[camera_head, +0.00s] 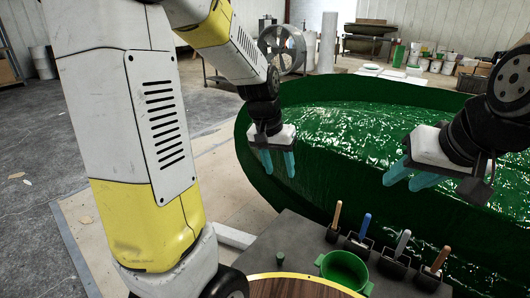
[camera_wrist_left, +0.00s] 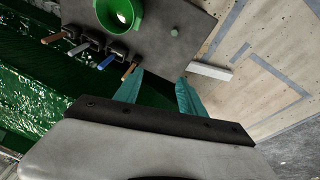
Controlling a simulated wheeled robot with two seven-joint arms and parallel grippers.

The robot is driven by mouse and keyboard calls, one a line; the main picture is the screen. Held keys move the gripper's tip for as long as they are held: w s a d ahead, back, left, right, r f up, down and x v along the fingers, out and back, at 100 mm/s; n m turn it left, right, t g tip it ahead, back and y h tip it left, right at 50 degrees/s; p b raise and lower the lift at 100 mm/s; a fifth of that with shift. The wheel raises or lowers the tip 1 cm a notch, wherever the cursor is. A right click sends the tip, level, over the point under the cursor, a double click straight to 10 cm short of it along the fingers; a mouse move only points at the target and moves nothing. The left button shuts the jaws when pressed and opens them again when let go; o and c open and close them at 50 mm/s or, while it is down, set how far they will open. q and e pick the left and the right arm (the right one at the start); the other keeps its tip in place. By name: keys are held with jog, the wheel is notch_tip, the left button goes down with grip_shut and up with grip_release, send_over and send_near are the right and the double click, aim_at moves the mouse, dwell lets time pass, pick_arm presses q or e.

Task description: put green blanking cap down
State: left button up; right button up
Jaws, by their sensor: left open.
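A small dull-green upright piece (camera_head: 280,258), which looks like the green blanking cap, stands on the dark grey bench top (camera_head: 262,240) near its left side. It also shows in the left wrist view (camera_wrist_left: 174,32). My left gripper (camera_head: 277,164) is open and empty, above and beyond the bench, by the rim of the green mould. Its teal fingers stand apart in the left wrist view (camera_wrist_left: 158,92), with nothing between them. My right gripper (camera_head: 410,176) hangs over the green mould at the right. Its fingers look apart, with nothing seen between them.
A green bowl (camera_head: 343,272) sits on the bench beside several dark holders with handled tools (camera_head: 365,227). A round brown wooden top with a yellow rim (camera_head: 290,288) is at the front. The large green hull mould (camera_head: 330,135) lies behind.

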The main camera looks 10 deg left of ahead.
pick_arm(q)
jog(key=s+a+r+n+t, duration=0.1)
jog(key=s+r+t, duration=0.3)
jog(key=s+r, duration=0.7)
jog(key=shift+s+a+r, duration=0.3)
jog(key=shift+s+a, duration=0.55)
jog(key=shift+s, duration=1.25)
